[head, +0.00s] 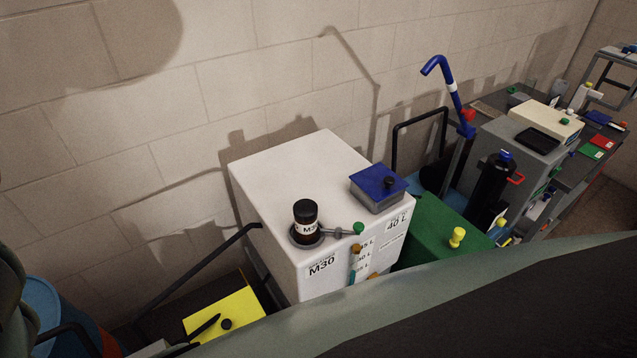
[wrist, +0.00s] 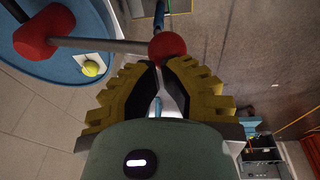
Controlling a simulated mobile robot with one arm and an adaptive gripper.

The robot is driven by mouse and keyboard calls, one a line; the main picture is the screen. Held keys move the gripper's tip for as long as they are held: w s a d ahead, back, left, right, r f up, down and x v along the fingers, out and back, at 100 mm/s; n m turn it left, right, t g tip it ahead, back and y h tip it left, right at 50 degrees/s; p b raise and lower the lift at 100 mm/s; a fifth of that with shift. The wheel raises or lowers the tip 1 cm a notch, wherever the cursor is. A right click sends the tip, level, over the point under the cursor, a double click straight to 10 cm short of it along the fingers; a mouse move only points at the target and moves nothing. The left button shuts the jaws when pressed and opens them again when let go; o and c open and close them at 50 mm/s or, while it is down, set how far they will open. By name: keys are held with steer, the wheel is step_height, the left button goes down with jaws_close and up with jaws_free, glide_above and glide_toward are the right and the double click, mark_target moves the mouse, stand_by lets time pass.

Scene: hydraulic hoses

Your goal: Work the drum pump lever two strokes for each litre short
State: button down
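In the wrist view my gripper (wrist: 163,64) has its two yellow-and-black fingers drawn together at the red ball knob (wrist: 167,47) of a lever. The lever's grey rod (wrist: 105,46) runs left to a red fitting (wrist: 42,32) over a blue drum top (wrist: 75,68). My gripper is hidden in the head view. There, a white tank (head: 285,190) marked M30 and 40 L has a gauge with litre marks (head: 360,262) at its front corner; the exact level is too small to read. A blue pump spout with a white band (head: 450,85) stands behind right.
A black-capped bottle (head: 306,218) and a blue-lidded box (head: 379,188) stand on the tank. A green box (head: 435,230) is beside it, with crowded benches further right. A blue drum (head: 42,305) and a yellow sheet (head: 225,312) are at lower left.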

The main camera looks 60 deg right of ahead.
step_height(320, 180, down, 15)
steer(key=s+t+h+b, duration=0.1)
steer(key=t+b, duration=0.5)
steer(key=b, duration=1)
steer(key=shift+s+a+r+n+h, duration=0.15)
steer(key=shift+s+a+n+h, duration=0.2)
steer(key=shift+h, duration=0.25)
